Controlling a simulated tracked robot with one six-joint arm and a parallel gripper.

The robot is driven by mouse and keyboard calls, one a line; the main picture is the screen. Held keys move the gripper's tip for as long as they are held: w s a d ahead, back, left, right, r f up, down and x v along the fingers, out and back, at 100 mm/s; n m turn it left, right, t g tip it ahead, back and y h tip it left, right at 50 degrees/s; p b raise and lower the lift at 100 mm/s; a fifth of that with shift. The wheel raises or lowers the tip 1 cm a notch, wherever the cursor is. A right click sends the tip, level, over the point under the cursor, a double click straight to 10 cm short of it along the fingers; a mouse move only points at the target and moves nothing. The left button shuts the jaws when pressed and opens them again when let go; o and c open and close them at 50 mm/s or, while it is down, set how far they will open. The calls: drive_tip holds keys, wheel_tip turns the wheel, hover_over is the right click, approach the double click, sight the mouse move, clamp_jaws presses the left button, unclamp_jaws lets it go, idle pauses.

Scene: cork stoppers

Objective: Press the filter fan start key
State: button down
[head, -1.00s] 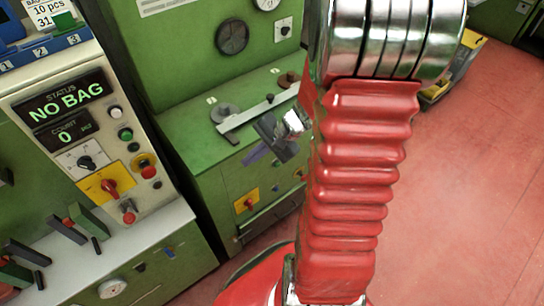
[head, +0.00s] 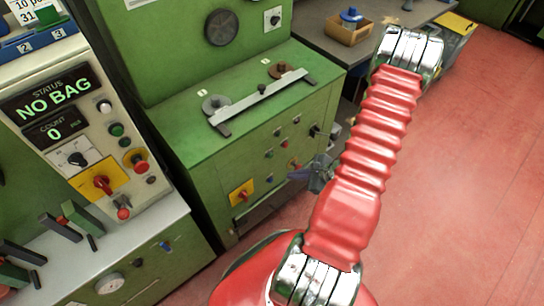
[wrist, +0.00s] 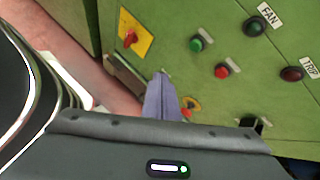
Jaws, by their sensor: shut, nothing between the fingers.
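The green front panel (wrist: 170,20) of the machine carries a green push button (wrist: 197,43) with a red push button (wrist: 222,71) beside it, to the lower right in the wrist view. A dark green round fitting (wrist: 254,26) sits by a label reading FAN, and a dark red one (wrist: 291,73) by a label reading TRIP. None looks lit. My gripper (wrist: 160,78) is shut and empty, in front of the panel and below the green button in the picture. In the head view my gripper (head: 318,176) is beside the panel's lower right part; contact is not visible.
A yellow plate with a red rotary switch (wrist: 130,37) is left of the buttons. The neighbouring machine (head: 85,150) reads NO BAG. A grey bench (head: 330,40) stands behind; red floor is open at right.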

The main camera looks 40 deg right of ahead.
sight(271, 156)
drive_tip(key=shift+s+d+f, duration=0.2)
drive_tip(key=shift+s+f, duration=0.05)
drive_tip(key=shift+f, duration=0.2)
drive_tip(key=w, duration=0.8)
drive_tip(key=shift+w+a, duration=0.15)
drive_tip(key=shift+w, duration=0.25)
drive_tip(key=shift+w, duration=0.15)
idle(1.9)
drive_tip(key=shift+w+r, duration=0.1)
drive_tip(key=shift+w, duration=0.15)
drive_tip(key=shift+w, duration=0.45)
idle(0.9)
drive_tip(key=shift+s, duration=0.85)
